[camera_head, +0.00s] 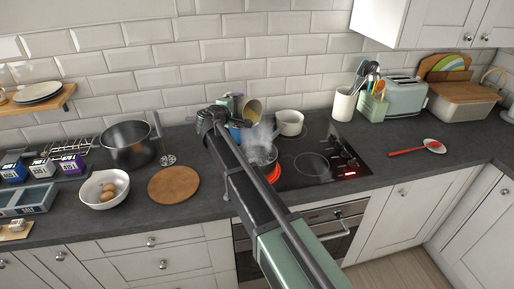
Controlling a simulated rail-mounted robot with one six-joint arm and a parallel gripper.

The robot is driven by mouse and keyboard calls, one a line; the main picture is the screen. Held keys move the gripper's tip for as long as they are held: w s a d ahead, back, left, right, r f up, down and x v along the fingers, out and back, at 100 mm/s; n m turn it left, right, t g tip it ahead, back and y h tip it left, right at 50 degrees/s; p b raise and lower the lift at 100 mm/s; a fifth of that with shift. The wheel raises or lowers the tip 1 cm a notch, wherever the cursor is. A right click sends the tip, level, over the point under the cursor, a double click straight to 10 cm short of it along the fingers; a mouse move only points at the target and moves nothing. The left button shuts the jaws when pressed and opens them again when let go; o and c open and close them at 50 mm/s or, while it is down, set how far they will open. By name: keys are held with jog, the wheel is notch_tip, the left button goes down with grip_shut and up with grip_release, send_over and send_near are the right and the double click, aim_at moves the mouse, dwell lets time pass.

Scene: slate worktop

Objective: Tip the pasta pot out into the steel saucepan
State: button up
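A small tan-gold pot, which looks like the pasta pot (251,108), is tilted in the air at the back left of the hob. My gripper (236,106) is at its left side and appears shut on it; my wrist hides most of the grip. I cannot see whether pasta is in it. The steel saucepan (263,155) sits on a red-glowing hob ring, below and slightly right of the pot. Pale steam rises from it, and my arm partly covers it.
A white pot (290,122) stands at the back of the black hob (318,165). Left are a large dark pot (130,146), a whisk (167,157), a round board (173,185) and a bowl of eggs (91,198). Right are a utensil crock (344,106), a toaster (404,97) and a red spoon (408,150).

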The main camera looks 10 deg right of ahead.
aim_at(241, 103)
jog(key=shift+s+d+r+m+t, duration=0.2)
jog(key=shift+s+r+m+t, duration=0.15)
jog(key=shift+r+m, duration=0.3)
jog(key=shift+s+d+r+m+t, duration=0.15)
jog(key=shift+s+r+m+t, duration=0.3)
jog(key=shift+m, duration=0.3)
dwell(0.9)
jog(key=shift+s+d+r+m+t+h, duration=0.2)
jog(key=shift+s+r+m+h, duration=0.15)
jog(key=shift+m, duration=0.3)
jog(key=shift+s+d+r+m+t+h, duration=0.15)
jog(key=shift+s+r+m+h, duration=0.2)
jog(key=shift+m, duration=0.3)
dwell(1.8)
